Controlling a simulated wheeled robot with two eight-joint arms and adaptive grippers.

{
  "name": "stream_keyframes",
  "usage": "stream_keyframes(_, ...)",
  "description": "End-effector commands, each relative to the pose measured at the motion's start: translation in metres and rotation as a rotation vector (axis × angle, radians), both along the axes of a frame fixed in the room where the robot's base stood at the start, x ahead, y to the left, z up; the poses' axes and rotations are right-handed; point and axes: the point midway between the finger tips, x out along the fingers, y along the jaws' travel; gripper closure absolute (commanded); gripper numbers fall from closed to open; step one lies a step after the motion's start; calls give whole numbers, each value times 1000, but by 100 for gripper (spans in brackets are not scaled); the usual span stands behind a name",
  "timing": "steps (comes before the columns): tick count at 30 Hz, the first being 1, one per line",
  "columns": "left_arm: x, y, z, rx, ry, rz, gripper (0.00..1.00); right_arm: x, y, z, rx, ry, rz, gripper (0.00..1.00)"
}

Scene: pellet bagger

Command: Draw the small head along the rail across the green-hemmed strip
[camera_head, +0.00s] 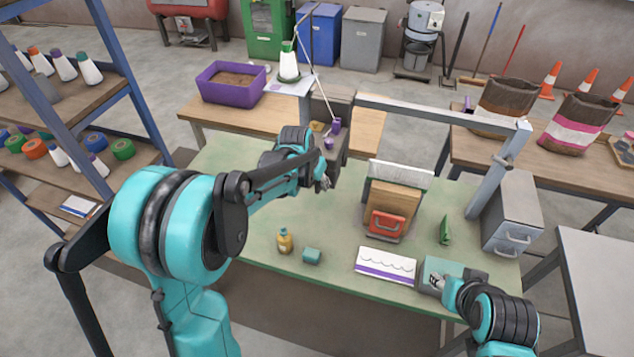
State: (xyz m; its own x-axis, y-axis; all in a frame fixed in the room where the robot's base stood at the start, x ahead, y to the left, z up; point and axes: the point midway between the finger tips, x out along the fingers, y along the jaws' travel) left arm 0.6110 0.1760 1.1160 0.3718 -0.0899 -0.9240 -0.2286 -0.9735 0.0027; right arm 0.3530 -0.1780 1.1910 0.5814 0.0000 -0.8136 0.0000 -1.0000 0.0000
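A grey rail (440,110) runs above the green table from a dark grey machine column (334,103) on the left to a grey post on the right. A small head with purple parts (334,130) sits at the rail's left end. A white strip (412,172) with a dark, greenish edge stands behind a brown board (392,197), below the rail. My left gripper (325,183) is below the small head, left of the strip and apart from both; its fingers are too small to read. My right gripper (437,281) is over a grey box at the front right; its fingers are unclear.
A red-handled clamp (387,224) fronts the board. A purple-hemmed strip (386,267), yellow bottle (284,240), teal block (312,255) and green piece (445,230) lie on the green table (340,225). A thread cone (288,66) stands behind. A grey drawer box (512,216) stands right.

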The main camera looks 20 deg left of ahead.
Motion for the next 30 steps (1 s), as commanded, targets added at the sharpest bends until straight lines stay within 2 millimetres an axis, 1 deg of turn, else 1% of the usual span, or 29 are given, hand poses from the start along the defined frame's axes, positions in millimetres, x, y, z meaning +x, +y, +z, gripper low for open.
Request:
stream_keyframes(3,0,0,0,0,0,0,66,0,0,0,0,0,0,60)
stream_keyframes(5,0,0,0,0,0,0,82,0,0,0,0,0,0,60)
stream_keyframes(6,0,0,0,0,0,0,92,0,0,0,0,0,0,60)
stream_keyframes(7,0,0,0,0,0,0,100,0,0,0,0,0,0,60)
stream_keyframes(15,0,-1,1,0,0,0,100,0,0,0,0,0,0,60)
stream_keyframes(20,-1,-12,0,0,0,-2,100,0,0,-1,0,0,0,60)
stream_keyframes(23,-1,-26,0,0,0,-4,100,0,0,-2,0,0,0,60)
stream_keyframes(26,-2,-47,0,-1,0,-6,100,0,0,-4,0,0,0,60)
stream_keyframes(29,-3,-72,0,0,0,-7,100,0,0,-5,0,0,0,60)
stream_keyframes(30,-4,-84,0,-1,0,-8,100,0,0,-6,0,0,0,60)
